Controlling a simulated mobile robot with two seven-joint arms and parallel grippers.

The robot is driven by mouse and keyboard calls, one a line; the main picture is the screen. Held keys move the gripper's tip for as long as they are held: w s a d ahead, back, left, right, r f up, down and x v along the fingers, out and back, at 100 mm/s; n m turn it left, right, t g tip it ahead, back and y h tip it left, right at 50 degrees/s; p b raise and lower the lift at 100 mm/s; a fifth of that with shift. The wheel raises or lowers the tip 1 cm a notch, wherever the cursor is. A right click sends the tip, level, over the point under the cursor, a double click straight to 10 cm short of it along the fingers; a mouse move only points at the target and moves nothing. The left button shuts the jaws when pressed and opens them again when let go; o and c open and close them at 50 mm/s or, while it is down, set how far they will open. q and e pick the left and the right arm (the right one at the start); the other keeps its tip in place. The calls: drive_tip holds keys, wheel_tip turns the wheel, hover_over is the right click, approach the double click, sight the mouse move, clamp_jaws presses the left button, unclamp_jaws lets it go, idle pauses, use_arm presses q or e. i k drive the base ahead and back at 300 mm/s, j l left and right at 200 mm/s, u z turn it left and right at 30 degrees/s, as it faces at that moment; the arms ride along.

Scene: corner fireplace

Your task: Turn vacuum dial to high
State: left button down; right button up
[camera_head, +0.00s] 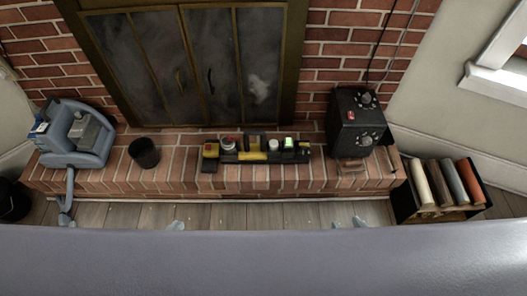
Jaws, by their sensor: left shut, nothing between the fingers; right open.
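A black box (346,140) stands on the right end of the brick hearth, with a dial near its top (366,98), a red switch (350,115) and a larger dial lower down (364,140). The dial markings are too small to read. A blue-grey machine (92,150) with a hose-like part hanging down sits at the hearth's left end. I cannot tell which of the two is the vacuum. My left gripper (176,226) is shut and empty, low before the hearth. My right gripper (348,223) is open and empty, below the black box. Neither touches anything.
A black crate of rolls (404,204) stands on the floor at right. Cables rise behind the black box. The wood floor (260,215) before the hearth is clear.

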sight(303, 146)
drive_tip(key=i+j+z, duration=0.15)
drive_tip(key=i, duration=0.95)
drive_tip(key=z, duration=1.45)
